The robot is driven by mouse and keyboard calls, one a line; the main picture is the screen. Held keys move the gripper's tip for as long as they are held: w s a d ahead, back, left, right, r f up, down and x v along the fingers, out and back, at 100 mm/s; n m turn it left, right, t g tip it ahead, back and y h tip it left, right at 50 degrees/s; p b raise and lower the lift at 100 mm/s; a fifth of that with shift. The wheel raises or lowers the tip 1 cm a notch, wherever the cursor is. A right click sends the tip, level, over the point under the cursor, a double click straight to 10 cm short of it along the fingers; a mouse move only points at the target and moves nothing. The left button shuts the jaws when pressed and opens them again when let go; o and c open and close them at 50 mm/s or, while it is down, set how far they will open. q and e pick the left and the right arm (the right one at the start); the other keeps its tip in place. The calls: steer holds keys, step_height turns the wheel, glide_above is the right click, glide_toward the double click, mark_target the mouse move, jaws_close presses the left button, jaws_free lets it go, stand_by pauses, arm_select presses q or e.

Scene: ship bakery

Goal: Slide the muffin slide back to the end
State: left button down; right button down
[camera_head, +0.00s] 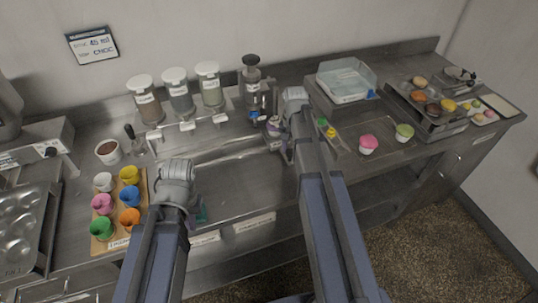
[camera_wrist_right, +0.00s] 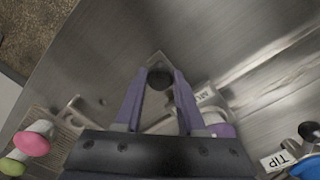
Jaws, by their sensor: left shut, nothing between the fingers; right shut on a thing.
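The muffin slide (camera_wrist_right: 152,105) is a small metal carriage with a dark round knob (camera_wrist_right: 160,78) and a partly hidden label starting "MU".
Several jars (camera_head: 178,92) stand on a rack behind. A board of coloured cups (camera_head: 120,205) is at the left. A pink-topped muffin (camera_head: 368,144) and a green-topped one (camera_head: 404,132) are to the right. Bare steel (camera_head: 240,185) lies between my arms.

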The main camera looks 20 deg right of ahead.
steer(key=d, duration=0.9)
steer(key=shift+d, duration=0.1)
steer(key=c, duration=0.5)
jaws_free()
steer(key=shift+d, duration=0.1)
steer(key=shift+r, duration=0.1)
steer(key=shift+r+p, duration=0.45)
steer(key=shift+p, duration=0.15)
step_height(320, 180, up, 7)
steer(key=p, duration=0.6)
steer(key=shift+p, duration=0.35)
